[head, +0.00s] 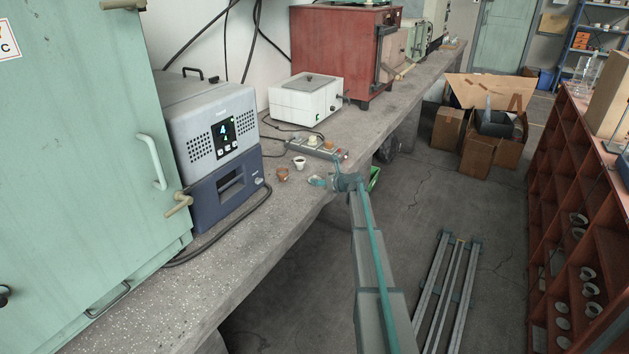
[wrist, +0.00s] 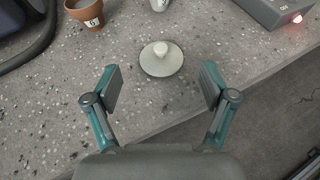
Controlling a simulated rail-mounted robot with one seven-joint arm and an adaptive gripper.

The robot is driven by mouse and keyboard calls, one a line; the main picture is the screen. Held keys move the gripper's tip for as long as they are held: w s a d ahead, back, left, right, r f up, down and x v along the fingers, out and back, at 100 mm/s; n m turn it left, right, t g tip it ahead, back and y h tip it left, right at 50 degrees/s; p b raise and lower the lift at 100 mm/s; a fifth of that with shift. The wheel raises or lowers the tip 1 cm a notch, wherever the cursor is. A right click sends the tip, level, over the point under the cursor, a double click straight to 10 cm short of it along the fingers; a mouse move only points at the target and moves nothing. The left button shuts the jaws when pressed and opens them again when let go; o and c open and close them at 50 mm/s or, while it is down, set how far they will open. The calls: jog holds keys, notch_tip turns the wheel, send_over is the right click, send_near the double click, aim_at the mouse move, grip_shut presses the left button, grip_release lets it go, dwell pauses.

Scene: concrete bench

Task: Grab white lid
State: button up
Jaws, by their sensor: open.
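The white lid (wrist: 163,67), a pale round disc with a small knob on top, lies flat on the speckled concrete bench (wrist: 50,110) in the wrist view. My gripper (wrist: 160,84) is open and empty. Its two fingers stand wide apart to the left and right of the lid in the picture, with the lid centred and slightly beyond the fingertips. No contact shows. In the head view my gripper (head: 329,175) is over the bench's front edge area, and I cannot clearly make out the lid beside it.
A terracotta pot (wrist: 86,15) and a white cup (wrist: 159,5) stand behind the lid. A grey power strip (wrist: 272,9) with a red light is at the upper right. The bench edge runs close on the right. A blue-grey device (head: 218,140) stands farther left.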

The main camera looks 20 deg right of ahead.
aim_at(316, 176)
jog(key=shift+p+x, duration=0.45)
jog(key=shift+x, duration=2.85)
jog(key=shift+d+r, duration=0.1)
jog(key=c, duration=0.8)
